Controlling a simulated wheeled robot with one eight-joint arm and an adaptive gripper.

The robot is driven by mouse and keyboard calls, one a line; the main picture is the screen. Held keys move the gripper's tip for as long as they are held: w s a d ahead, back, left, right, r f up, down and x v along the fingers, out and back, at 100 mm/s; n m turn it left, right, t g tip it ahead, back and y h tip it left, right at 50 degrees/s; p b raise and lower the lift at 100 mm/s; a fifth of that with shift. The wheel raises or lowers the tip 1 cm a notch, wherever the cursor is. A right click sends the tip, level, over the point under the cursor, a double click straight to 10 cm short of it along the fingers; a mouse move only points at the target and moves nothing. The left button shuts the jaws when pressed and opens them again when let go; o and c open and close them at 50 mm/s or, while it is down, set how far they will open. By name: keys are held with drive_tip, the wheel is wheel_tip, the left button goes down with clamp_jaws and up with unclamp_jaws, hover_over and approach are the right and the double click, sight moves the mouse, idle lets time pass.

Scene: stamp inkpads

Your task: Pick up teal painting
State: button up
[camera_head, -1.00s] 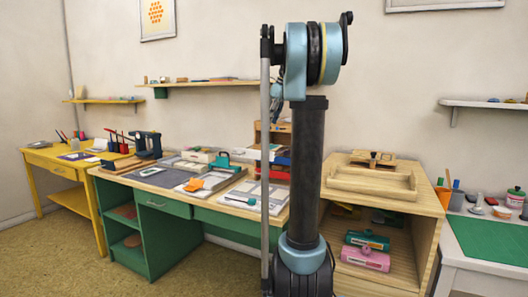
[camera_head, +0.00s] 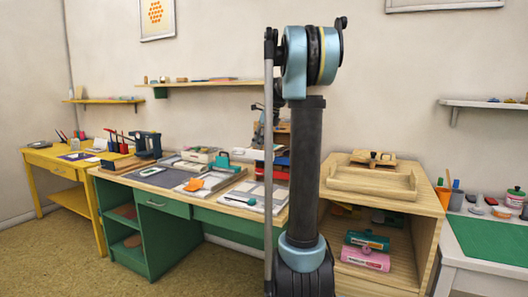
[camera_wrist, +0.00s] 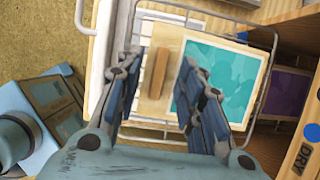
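The teal painting (camera_wrist: 222,78) shows in the wrist view as a teal sheet with a pale wooden border. A plain pale section with a raised wooden bar (camera_wrist: 157,73) adjoins its left side. The painting lies in a wire rack. My gripper (camera_wrist: 163,66) is open above it, its dark blue fingers on either side of the bar with gaps between. The right finger covers part of the teal sheet's left edge. I cannot tell how far the fingertips are above the bar. In the head view, my arm hides the painting and gripper.
The wire rack's rim (camera_wrist: 210,14) surrounds the painting. To the right are a purple panel (camera_wrist: 288,92) and a wooden board marked "DRY" (camera_wrist: 303,150). In the head view, the green desk (camera_head: 172,236) holds many items, and a wooden cabinet (camera_head: 433,230) stands to the right.

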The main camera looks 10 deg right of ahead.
drive_tip(key=shift+w+a+f, duration=0.1)
drive_tip(key=shift+f, duration=0.25)
drive_tip(key=shift+c, duration=0.2)
clamp_jaws()
drive_tip(key=shift+r, duration=0.15)
